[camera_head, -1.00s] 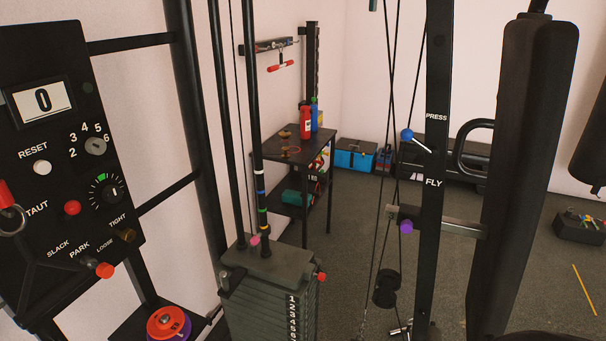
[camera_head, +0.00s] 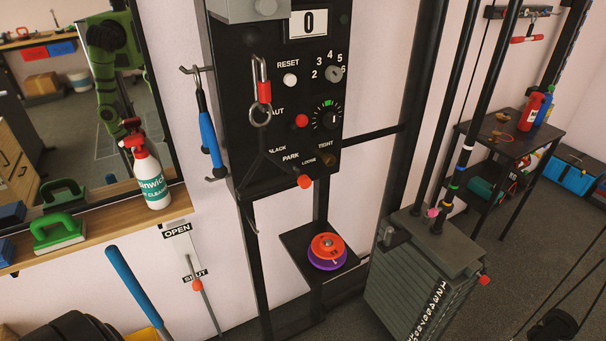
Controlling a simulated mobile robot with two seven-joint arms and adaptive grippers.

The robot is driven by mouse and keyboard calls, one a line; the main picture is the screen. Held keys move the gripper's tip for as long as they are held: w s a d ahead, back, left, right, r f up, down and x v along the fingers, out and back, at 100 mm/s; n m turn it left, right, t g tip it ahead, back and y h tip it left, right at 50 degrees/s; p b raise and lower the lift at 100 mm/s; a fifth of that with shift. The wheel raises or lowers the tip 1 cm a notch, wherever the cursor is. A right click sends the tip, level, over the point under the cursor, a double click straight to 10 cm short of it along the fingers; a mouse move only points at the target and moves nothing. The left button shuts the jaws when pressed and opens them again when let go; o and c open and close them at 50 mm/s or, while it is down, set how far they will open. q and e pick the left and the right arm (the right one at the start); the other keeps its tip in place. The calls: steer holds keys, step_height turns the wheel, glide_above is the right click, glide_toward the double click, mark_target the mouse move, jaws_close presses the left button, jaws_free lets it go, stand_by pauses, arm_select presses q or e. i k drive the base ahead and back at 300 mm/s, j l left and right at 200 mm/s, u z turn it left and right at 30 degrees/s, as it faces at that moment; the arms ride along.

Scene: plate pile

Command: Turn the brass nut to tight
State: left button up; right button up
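The brass nut (camera_head: 328,160) is a small, dark brass knob low on the right of the black control panel (camera_head: 238,130). It sits just below the word TIGHT and right of the word LOOSE. At this size I cannot tell how far it is turned. Neither of my grippers is directly in view, and nothing touches the nut.
Near the nut are a red-tipped lever (camera_head: 304,181), a dial (camera_head: 327,117) and a hanging ring (camera_head: 260,116). Below, a small shelf holds orange and purple discs (camera_head: 327,248). A weight stack (camera_head: 420,275) stands right. A mirror, spray bottle (camera_head: 149,175) and wooden ledge are left.

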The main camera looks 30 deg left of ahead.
mark_target(330, 160)
steer(key=k+u, duration=0.15)
steer(key=u, duration=0.9)
steer(key=l+z, duration=0.15)
steer(key=z, duration=0.3)
